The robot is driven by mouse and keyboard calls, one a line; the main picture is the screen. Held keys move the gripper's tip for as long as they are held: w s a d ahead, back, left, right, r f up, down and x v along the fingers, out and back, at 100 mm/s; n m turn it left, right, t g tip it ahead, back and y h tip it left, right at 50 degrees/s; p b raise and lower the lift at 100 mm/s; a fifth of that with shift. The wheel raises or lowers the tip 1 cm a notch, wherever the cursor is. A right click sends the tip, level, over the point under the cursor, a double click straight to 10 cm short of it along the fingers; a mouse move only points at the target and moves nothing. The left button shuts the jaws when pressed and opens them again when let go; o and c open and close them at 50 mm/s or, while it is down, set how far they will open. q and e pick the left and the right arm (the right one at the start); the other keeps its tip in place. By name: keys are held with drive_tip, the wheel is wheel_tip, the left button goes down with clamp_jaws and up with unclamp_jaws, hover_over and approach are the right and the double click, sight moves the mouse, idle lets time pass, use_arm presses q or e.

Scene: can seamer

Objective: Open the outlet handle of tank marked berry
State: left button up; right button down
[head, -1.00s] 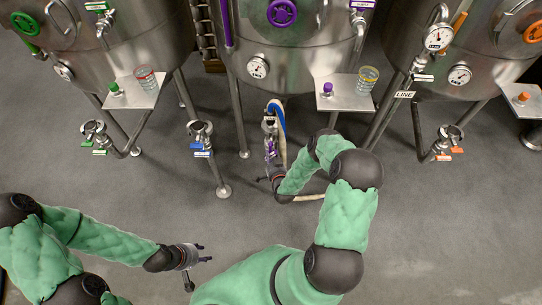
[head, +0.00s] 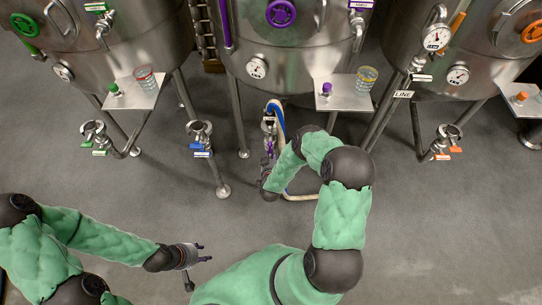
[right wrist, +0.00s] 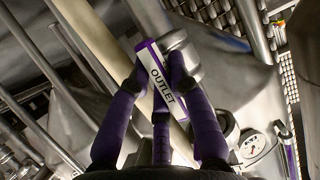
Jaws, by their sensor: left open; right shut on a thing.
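The middle steel tank (head: 280,45) has a purple wheel (head: 281,12) and purple trim. I cannot read a berry mark on it. Its outlet valve (head: 269,126) sits low below the tank, with a purple handle (head: 269,147) partly hidden by my arm. In the right wrist view the purple handle (right wrist: 162,128) carries a white OUTLET tag (right wrist: 166,84). My right gripper (right wrist: 160,90) is shut on this handle, one finger on each side; it also shows in the head view (head: 267,170). My left gripper (head: 200,253) is open and empty above the floor at lower left.
A pale hose (head: 282,120) runs down beside the valve. A left tank (head: 130,35) with green trim and a right tank (head: 430,30) with orange trim flank it. A blue-tagged valve (head: 200,140) and tank legs stand near.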

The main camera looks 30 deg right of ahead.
idle(0.3)
drive_tip(key=c, duration=1.1)
unclamp_jaws()
drive_tip(key=v, duration=1.2)
drive_tip(key=shift+a, duration=0.1)
drive_tip(key=shift+w, duration=0.1)
